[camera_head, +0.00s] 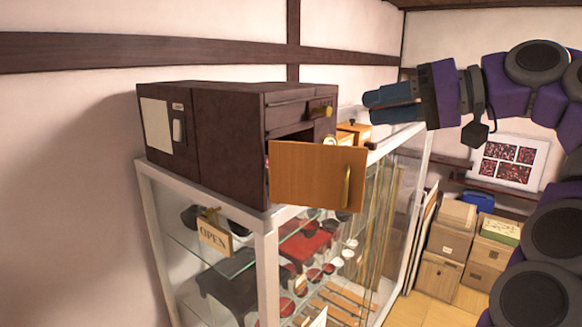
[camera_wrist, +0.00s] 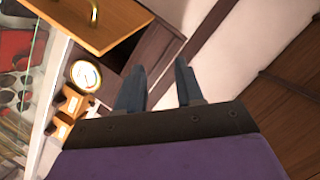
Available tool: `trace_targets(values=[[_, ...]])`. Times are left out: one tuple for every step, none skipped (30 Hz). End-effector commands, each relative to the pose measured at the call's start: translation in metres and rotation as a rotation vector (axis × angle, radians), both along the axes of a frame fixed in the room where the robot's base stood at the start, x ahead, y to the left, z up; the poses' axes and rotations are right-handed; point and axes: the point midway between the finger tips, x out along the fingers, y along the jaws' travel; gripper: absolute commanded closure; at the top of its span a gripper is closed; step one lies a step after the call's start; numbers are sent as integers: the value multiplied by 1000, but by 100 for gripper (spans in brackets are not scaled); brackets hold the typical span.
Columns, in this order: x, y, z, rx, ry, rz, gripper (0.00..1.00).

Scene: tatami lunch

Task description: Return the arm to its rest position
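My purple arm reaches in from the right in the head view. My gripper (camera_head: 368,106) is raised in the air to the right of the dark cabinet, pointing left. In the wrist view my gripper (camera_wrist: 157,85) shows two blue-grey fingers apart with nothing between them. The dark wooden cabinet (camera_head: 225,125) stands on top of the glass showcase. Its light wooden door (camera_head: 310,177) hangs open at the front, with a brass handle. The door also shows at the top left of the wrist view (camera_wrist: 100,22), apart from my fingers. The cabinet's inside is mostly hidden.
The glass showcase (camera_head: 150,205) with a white frame holds red and black lacquerware and an OPEN sign (camera_head: 214,236). A round dial clock (camera_wrist: 85,75) stands beside small wooden boxes. Several cardboard boxes (camera_head: 452,228) are stacked at the right. A framed picture (camera_head: 510,160) is on the wall.

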Motion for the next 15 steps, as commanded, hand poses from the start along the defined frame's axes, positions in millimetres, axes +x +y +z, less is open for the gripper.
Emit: trace_targets(values=[[-1, 4, 0, -3, 8, 5, 63], [0, 7, -1, -5, 12, 8, 63], [0, 12, -1, -9, 18, 10, 63], [1, 16, -2, -11, 23, 14, 63], [1, 21, -3, -15, 29, 18, 63], [1, 27, -4, -20, 39, 22, 63], [1, 32, -5, -24, 44, 26, 63], [0, 36, -6, -28, 49, 29, 63], [-1, 41, -7, -33, 58, 34, 63], [-3, 45, -8, -38, 62, 37, 63], [-5, 50, -9, -44, 65, 38, 63], [-7, 56, -12, -53, 77, 43, 63], [-9, 60, -14, -59, 86, 47, 63], [-10, 63, -16, -65, 93, 49, 63], [-13, 67, -19, -71, 103, 53, 63]])
